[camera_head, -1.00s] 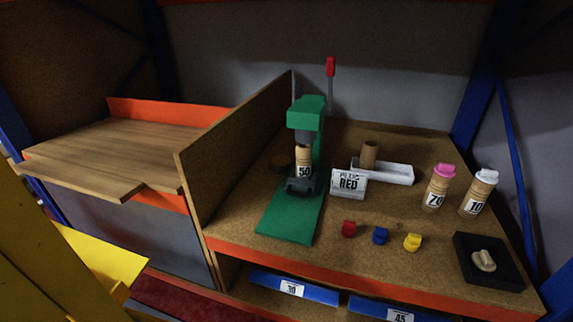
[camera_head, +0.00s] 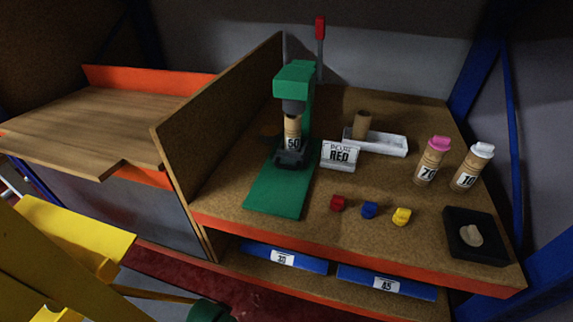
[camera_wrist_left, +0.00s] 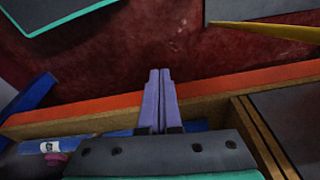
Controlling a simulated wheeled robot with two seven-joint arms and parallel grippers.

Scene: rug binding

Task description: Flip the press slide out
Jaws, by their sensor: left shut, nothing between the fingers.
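The green press (camera_head: 295,80) stands on the workbench left of centre, with its green base plate (camera_head: 280,195) reaching toward the front edge. A brown bottle labelled 50 (camera_head: 292,130) stands upright under the press head. It sits on the dark press slide (camera_head: 290,159), which is in under the head. A red-knobbed lever (camera_head: 320,28) rises behind the press. My left gripper (camera_wrist_left: 160,75) shows in the left wrist view with its purple fingers together and empty, near the orange bench edge (camera_wrist_left: 90,107). My right gripper is not in view.
A RED sign (camera_head: 340,156), white tray (camera_head: 390,144), pink-capped bottle (camera_head: 431,160) and white-capped bottle (camera_head: 472,167) stand right. Small red (camera_head: 338,203), blue (camera_head: 370,210) and yellow (camera_head: 402,216) pieces lie in front. A tall board (camera_head: 220,120) borders the press on the left.

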